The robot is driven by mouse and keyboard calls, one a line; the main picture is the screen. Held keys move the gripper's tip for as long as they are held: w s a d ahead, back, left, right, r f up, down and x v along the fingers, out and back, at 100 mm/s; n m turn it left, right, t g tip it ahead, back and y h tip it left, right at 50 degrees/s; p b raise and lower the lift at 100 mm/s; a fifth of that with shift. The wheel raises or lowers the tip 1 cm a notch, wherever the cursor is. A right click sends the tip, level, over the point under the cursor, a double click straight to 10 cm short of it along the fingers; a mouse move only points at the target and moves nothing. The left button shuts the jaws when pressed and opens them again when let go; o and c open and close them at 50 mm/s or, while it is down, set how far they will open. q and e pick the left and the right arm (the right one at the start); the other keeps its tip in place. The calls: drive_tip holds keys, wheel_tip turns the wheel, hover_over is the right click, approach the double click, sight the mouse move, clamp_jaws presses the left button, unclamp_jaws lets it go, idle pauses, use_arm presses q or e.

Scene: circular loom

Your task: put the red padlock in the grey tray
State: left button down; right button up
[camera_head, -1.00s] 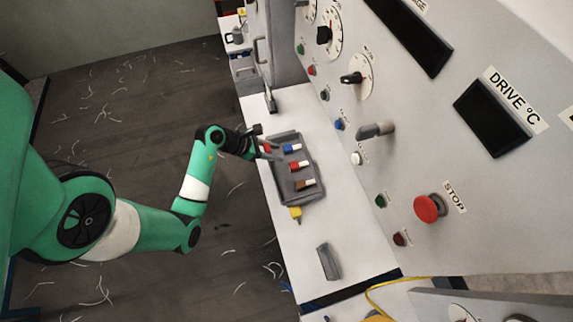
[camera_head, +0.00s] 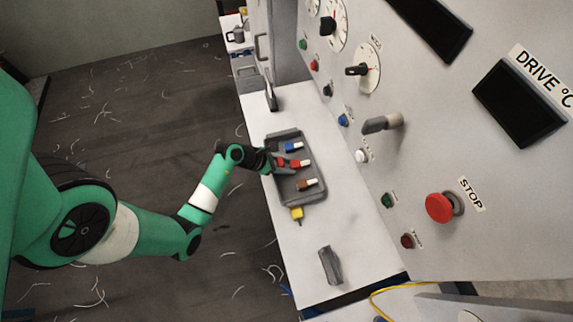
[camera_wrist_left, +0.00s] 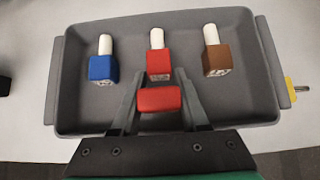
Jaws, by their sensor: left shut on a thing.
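My left gripper (camera_head: 279,164) is shut on a red block-shaped thing, the red padlock (camera_wrist_left: 159,99), seen between its fingers in the left wrist view. Its shackle is not visible. The grey tray (camera_head: 309,200) lies on the white bench, and its rim also shows in the left wrist view (camera_wrist_left: 68,90). The gripper is over the tray's near long side, with the padlock just in front of another red piece (camera_wrist_left: 158,66) with a white top. I cannot tell whether the padlock touches the tray floor. My right gripper is not in view.
A yellow padlock (camera_head: 297,214) lies just outside the tray's end. A dark grey block (camera_head: 330,265) lies further along the bench. The control panel (camera_head: 420,130) rises behind.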

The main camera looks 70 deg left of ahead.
use_arm(q)
drive_tip(key=shift+c, duration=2.1)
unclamp_jaws()
drive_tip(key=shift+f, duration=0.1)
drive_tip(key=shift+s+r, duration=0.15)
drive_tip(key=shift+r, duration=0.25)
drive_tip(key=p+v, duration=0.4)
drive_tip(key=v, duration=0.7)
drive_tip(key=shift+s, duration=0.25)
drive_tip(key=shift+r, duration=0.1)
